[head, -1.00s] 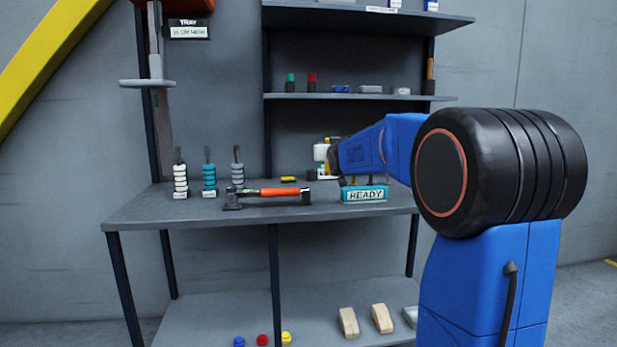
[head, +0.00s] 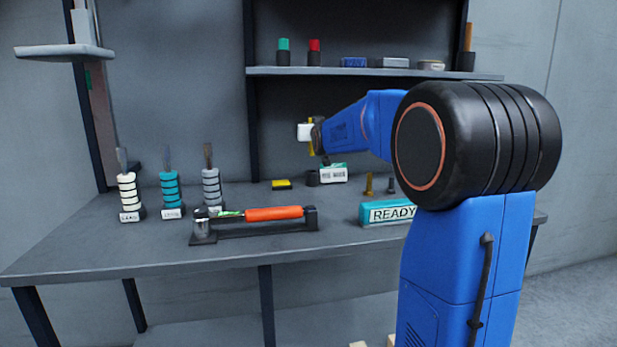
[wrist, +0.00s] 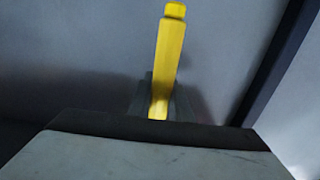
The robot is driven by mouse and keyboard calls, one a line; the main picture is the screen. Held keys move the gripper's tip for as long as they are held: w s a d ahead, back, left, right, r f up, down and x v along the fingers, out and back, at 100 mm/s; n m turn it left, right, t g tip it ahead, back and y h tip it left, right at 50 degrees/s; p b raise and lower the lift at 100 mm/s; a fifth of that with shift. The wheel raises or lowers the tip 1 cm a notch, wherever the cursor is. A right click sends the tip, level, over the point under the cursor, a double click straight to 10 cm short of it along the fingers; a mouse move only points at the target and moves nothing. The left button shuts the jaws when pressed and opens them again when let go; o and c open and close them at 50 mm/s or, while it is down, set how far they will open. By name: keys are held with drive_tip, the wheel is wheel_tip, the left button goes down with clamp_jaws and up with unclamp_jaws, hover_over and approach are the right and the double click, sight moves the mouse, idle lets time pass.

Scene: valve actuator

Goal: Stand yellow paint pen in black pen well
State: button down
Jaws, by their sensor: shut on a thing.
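The yellow paint pen (wrist: 168,55) is in my gripper in the wrist view, rising away from the jaws and tilted slightly. In the head view my gripper (head: 310,133) is a pale block at the arm's end, with the yellow pen (head: 311,148) showing as a thin upright strip. My gripper is shut on the pen, in the air above the back of the bench. A small dark cylinder (head: 313,178), which looks like the black pen well, stands on the bench below the pen in the picture. The gap between them in depth cannot be told.
A white-and-green labelled box (head: 333,174) stands right beside the well, and a yellow-topped pad (head: 281,184) lies left. An orange-handled tool (head: 274,213) rests in front. The READY block (head: 388,213) is at right. A loaded shelf (head: 375,73) hangs above.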

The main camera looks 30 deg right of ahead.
wheel_tip(320, 180, down, 10)
drive_tip(key=shift+r, duration=0.1)
idle(0.4)
drive_tip(key=c, duration=1.6)
unclamp_jaws()
drive_tip(key=v, duration=1.2)
